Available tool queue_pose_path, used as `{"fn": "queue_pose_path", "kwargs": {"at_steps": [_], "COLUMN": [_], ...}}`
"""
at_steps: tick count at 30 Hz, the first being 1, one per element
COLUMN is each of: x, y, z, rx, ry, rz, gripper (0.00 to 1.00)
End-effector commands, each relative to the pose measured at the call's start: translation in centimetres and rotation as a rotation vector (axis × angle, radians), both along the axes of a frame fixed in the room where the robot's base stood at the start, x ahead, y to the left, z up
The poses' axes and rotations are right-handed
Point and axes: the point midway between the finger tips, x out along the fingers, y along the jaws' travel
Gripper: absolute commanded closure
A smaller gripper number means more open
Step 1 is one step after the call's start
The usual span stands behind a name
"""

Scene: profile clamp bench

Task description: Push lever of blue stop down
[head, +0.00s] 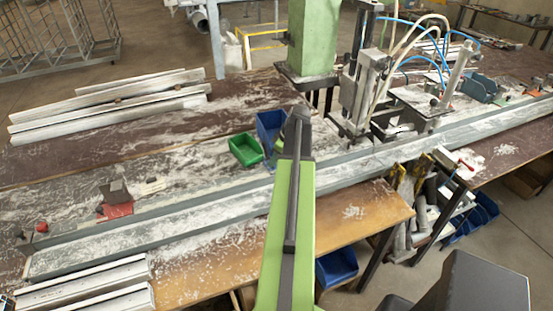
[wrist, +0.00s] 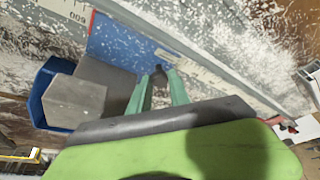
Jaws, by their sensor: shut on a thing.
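The blue stop (wrist: 125,45) shows in the wrist view as a blue plate with a grey block (wrist: 75,103) beside it, set along the rail. Its small dark lever (wrist: 166,54) is at the plate's right part. My gripper (wrist: 160,74) has green fingers that come together at the lever, with the dark piece between and just past the tips. The fingers hide part of the lever, so its exact tilt is unclear.
A blue bin (wrist: 45,90) lies left of the stop. In the head view a green bin (head: 245,150) and a blue bin (head: 268,128) stand behind the long rail (head: 200,222). A red stop (head: 117,205) is at the left. A clamp machine with hoses (head: 365,85) stands at the right.

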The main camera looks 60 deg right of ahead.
Motion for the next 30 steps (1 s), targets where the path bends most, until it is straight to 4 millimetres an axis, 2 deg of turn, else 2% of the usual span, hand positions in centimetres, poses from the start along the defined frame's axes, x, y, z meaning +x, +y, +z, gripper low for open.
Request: {"fn": "queue_pose_path", "kwargs": {"at_steps": [1,2,4,14,17,30], "x": [0.0,0.0,0.0,-0.2,-0.6,-4.6], "y": [0.1,0.1,0.0,0.0,-0.1,-0.6], "z": [0.0,0.0,0.0,0.5,2.1,12.0], "rx": [0.002,0.002,0.001,0.000,0.001,0.000], "ry": [0.002,0.002,0.002,0.001,0.001,0.001], "rz": [0.001,0.001,0.000,0.000,-0.002,-0.001], "gripper": [1.00,0.76,0.69,0.69,0.69,0.69]}}
